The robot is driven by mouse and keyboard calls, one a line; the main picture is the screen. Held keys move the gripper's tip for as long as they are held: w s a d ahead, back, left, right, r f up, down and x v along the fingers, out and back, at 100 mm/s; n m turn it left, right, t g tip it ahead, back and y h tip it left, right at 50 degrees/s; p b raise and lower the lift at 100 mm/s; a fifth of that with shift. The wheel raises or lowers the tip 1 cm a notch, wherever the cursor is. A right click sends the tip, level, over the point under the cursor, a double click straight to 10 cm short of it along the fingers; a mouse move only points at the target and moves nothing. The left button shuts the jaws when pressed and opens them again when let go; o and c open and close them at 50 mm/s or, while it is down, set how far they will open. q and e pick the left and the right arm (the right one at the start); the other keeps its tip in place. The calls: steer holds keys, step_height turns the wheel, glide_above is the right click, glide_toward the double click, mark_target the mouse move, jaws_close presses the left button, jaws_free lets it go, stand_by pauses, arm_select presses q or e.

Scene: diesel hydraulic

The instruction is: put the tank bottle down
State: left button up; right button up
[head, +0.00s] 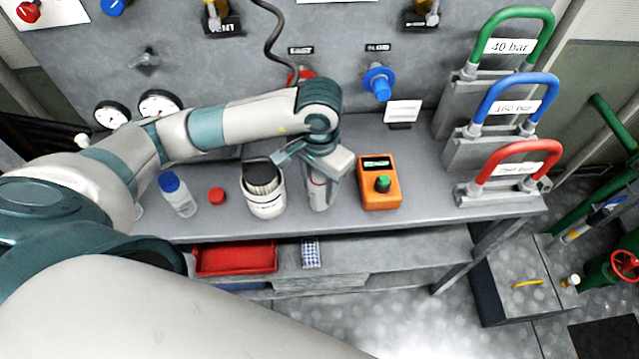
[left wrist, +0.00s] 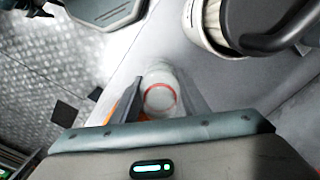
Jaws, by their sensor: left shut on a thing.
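The tank bottle (head: 319,194), a pale bottle, is upright over the bench top beneath my left gripper (head: 314,168). In the left wrist view the bottle (left wrist: 160,97) shows end-on with a red ring, between the fingers of the left gripper (left wrist: 160,100). The left gripper is shut on it. The gripper hides its upper part in the head view. I cannot tell whether its base touches the bench. My right gripper is in neither view.
On the grey bench (head: 430,195), a white tub (head: 265,203) stands close left of the bottle and an orange meter (head: 380,185) to its right. A blue-capped bottle (head: 177,196) and a red cap (head: 217,196) lie further left. Red handle (head: 510,160) stands at the right end.

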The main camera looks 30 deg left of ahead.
arm_select(q)
steer(key=shift+f, duration=0.15)
steer(key=o, duration=1.1)
steer(key=shift+r, duration=0.25)
step_height(320, 180, up, 10)
steer(key=shift+r+b, duration=0.15)
steer(key=shift+b, duration=0.95)
steer(key=shift+r, duration=0.8)
steer(key=shift+o, duration=0.4)
